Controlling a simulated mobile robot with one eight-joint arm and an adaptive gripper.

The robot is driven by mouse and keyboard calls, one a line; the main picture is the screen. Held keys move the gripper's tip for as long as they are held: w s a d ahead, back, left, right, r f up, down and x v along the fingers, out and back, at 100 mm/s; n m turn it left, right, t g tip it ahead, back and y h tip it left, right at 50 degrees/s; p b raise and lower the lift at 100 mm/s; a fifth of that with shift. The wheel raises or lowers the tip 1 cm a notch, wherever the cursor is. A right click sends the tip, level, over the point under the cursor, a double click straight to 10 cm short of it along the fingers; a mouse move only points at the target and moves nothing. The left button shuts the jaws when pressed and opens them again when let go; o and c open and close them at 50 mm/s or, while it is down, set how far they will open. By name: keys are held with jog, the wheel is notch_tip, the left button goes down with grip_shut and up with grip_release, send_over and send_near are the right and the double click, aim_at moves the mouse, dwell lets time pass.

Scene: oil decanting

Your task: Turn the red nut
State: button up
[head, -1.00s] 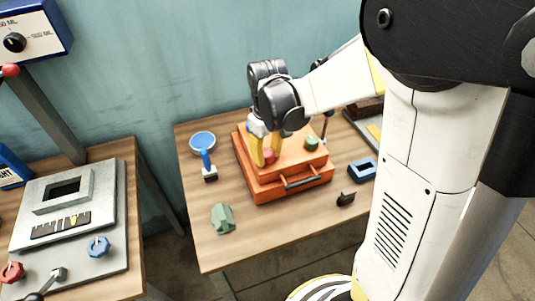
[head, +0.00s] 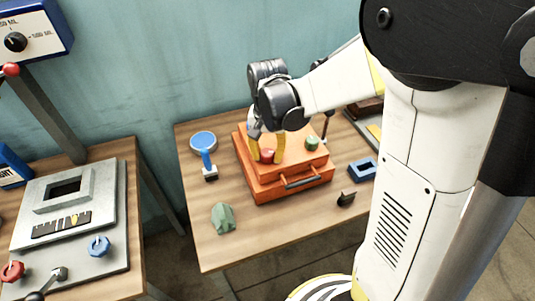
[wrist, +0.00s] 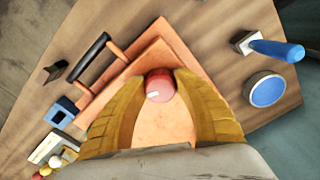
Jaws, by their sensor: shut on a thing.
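The red nut (head: 267,156) is a small round red piece on top of the orange box (head: 263,188) on the wooden table. It also shows in the wrist view (wrist: 159,85), with a pale mark on its side. My gripper (head: 266,155) points down over the box, its two yellow fingers on either side of the nut. In the wrist view my gripper (wrist: 158,92) is shut on the nut, with the fingertips against its sides. The underside of the nut is hidden.
A green knob (head: 312,143) sits on the box, right of the nut. A blue-handled tool (head: 207,162), a blue-topped round thing (head: 203,139), a green lump (head: 223,217) and a blue block (head: 362,169) lie around the box. The table front is mostly clear.

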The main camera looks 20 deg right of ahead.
aim_at(267, 152)
jog(key=shift+m, duration=1.1)
jog(key=o, duration=1.2)
notch_tip(267, 152, up, 12)
